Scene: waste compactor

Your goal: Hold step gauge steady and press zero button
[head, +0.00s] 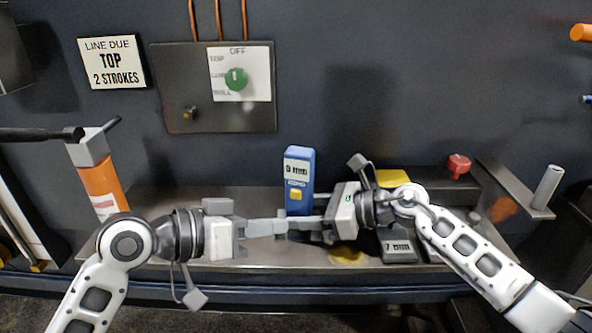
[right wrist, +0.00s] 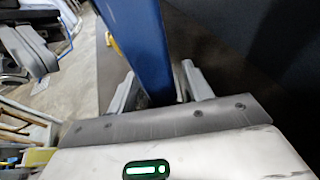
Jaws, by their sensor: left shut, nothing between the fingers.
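The step gauge (head: 299,170) is a blue upright block with a white display and a yellow button (head: 295,195) on its front. It stands on the metal ledge in the head view. My right gripper (head: 318,212) reaches in from the right at its lower part. In the right wrist view, the gauge's blue body (right wrist: 138,40) lies between the two fingers, which look closed on its sides. My left gripper (head: 283,226) is shut and empty, its tips in front of the gauge's base, below the button. Whether they touch the gauge cannot be told.
A grey block marked 7 mm (head: 398,248) lies right of the gauge, near a yellow block (head: 392,179) and a red knob (head: 458,164). A panel with a green dial (head: 236,79) is on the wall behind.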

